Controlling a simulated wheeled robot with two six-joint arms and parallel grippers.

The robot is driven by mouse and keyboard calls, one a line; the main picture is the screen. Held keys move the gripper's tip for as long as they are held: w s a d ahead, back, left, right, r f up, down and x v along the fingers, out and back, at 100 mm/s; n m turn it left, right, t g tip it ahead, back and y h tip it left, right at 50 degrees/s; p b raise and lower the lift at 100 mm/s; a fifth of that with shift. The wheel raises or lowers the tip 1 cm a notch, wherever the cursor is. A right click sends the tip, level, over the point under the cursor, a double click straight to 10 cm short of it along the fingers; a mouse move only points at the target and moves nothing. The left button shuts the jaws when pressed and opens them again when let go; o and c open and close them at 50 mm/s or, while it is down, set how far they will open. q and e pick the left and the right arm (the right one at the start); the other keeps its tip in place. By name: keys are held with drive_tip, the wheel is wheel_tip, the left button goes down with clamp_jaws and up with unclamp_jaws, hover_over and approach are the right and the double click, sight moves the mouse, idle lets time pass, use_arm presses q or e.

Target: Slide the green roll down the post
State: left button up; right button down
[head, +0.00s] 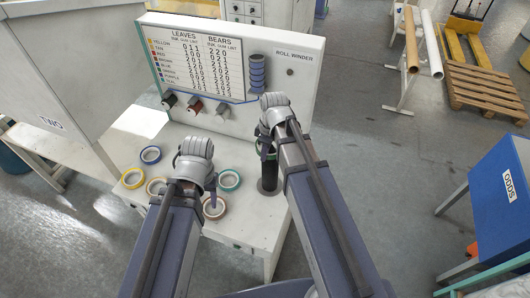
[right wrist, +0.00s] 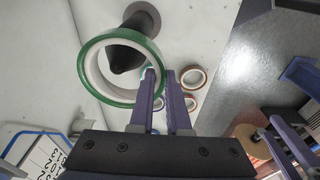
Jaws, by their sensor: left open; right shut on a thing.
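The green roll (right wrist: 88,58) is held by my right gripper (right wrist: 160,74), one finger inside the ring and one outside. In the head view my right gripper (head: 268,140) is over the dark post (head: 269,176), and the roll (head: 268,154) shows only partly behind my arm. In the right wrist view the post's pointed tip (right wrist: 124,60) shows within the roll's opening. I cannot tell how far the tip passes through. My left gripper (head: 211,193) is open, low over the table among the loose rolls, with no roll visibly held.
On the white table lie a blue roll (head: 150,154), a yellow roll (head: 133,178), a red-brown roll (head: 214,208) and another green roll (head: 230,180). A roll winder panel (head: 290,72) with knobs stands behind them. A blue box (head: 500,200) is at right.

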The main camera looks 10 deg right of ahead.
drive_tip(key=c, duration=0.8)
unclamp_jaws()
drive_tip(key=shift+r, duration=0.1)
drive_tip(key=r+p, duration=0.7)
drive_tip(key=shift+s+d+r+p, duration=0.3)
drive_tip(key=shift+d+r+p, duration=0.05)
drive_tip(key=shift+d+p, duration=0.05)
